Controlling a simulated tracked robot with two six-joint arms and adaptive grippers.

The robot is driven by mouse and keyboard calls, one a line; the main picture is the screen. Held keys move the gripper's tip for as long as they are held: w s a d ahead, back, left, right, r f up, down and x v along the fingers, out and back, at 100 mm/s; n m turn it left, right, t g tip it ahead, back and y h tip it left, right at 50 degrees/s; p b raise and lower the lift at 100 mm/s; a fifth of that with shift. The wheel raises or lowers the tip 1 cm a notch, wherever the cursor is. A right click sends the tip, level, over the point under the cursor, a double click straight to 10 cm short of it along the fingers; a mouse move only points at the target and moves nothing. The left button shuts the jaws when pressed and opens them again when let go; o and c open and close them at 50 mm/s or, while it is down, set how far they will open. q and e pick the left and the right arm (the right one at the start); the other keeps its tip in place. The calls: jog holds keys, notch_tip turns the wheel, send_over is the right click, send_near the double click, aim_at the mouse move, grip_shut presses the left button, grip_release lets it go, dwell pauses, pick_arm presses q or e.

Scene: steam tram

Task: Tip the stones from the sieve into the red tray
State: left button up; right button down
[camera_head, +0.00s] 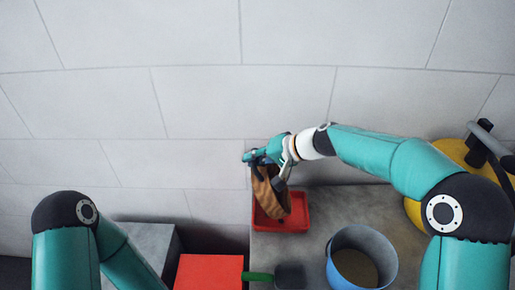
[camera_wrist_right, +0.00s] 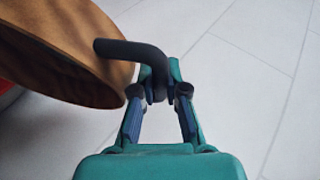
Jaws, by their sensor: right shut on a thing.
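The brown sieve (camera_head: 265,192) is tilted steeply on its side above the red tray (camera_head: 297,224), in the middle of the head view. My right gripper (camera_head: 263,157) is shut on the sieve's black handle (camera_wrist_right: 135,50), and in the right wrist view the fingers (camera_wrist_right: 160,92) close around it. The sieve's brown wall (camera_wrist_right: 60,50) fills the upper left there. The sieve hides part of the tray's inside, and I cannot make out any stones. My left arm enters at the lower left, but its gripper is out of view.
A blue bucket (camera_head: 341,279) with brown contents stands right of the tray on the grey top (camera_head: 330,208). A dark tool with a green handle (camera_head: 258,277) lies in front, beside a red block (camera_head: 208,272). A yellow object (camera_head: 455,150) is at right. A pale tiled wall is behind.

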jog(key=shift+s+a+f+n+h+p, duration=0.1)
jog(key=shift+a+f+n+h+p, duration=0.15)
jog(key=shift+a+f+h+p, duration=0.65)
jog(key=shift+w+a+f+n+h+p, duration=0.1)
jog(key=shift+a+f+n+h+p, duration=0.3)
jog(key=shift+h+p, duration=0.85)
jog(key=shift+s+a+f+n+h+p, duration=0.15)
jog(key=shift+a+f+h+p, duration=0.65)
jog(key=shift+h, duration=0.65)
jog(key=shift+d+f, duration=0.1)
